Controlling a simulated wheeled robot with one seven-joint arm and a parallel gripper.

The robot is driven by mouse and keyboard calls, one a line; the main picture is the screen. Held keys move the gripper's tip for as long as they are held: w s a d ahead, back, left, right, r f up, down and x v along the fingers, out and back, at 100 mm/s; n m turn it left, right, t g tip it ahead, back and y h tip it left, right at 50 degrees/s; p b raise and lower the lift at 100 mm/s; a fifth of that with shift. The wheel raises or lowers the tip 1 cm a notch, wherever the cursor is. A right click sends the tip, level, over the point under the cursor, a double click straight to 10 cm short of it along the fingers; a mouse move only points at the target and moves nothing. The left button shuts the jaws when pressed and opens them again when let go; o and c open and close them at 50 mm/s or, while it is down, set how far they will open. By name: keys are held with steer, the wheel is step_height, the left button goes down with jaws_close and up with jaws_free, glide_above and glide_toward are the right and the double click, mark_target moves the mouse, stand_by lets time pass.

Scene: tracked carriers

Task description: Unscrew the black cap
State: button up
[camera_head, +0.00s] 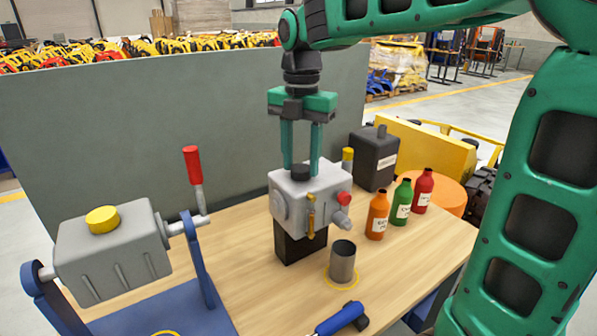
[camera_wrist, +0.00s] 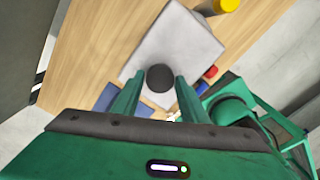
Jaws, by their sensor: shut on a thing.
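The black cap (camera_head: 300,171) sits on top of a grey housing (camera_head: 313,194), which stands on a black block (camera_head: 296,248) on the wooden table. My gripper (camera_head: 301,168) comes straight down from above, with its two green fingers on either side of the cap, shut on it. In the wrist view the round black cap (camera_wrist: 160,78) lies between the fingertips (camera_wrist: 158,82), over the light grey top of the housing (camera_wrist: 185,45). The cap still rests at the housing's top face; whether its thread is loosened cannot be seen.
A grey tank with a yellow cap (camera_head: 103,219) hangs in a blue stand at left, with a red-handled lever (camera_head: 194,166).

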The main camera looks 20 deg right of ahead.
steer(key=n, duration=0.3)
steer(key=shift+w+n, duration=0.15)
steer(key=shift+n, duration=0.25)
steer(key=shift+n, duration=0.3)
steer(key=n, duration=0.4)
steer(key=o, duration=0.7)
steer(key=shift+o, duration=0.2)
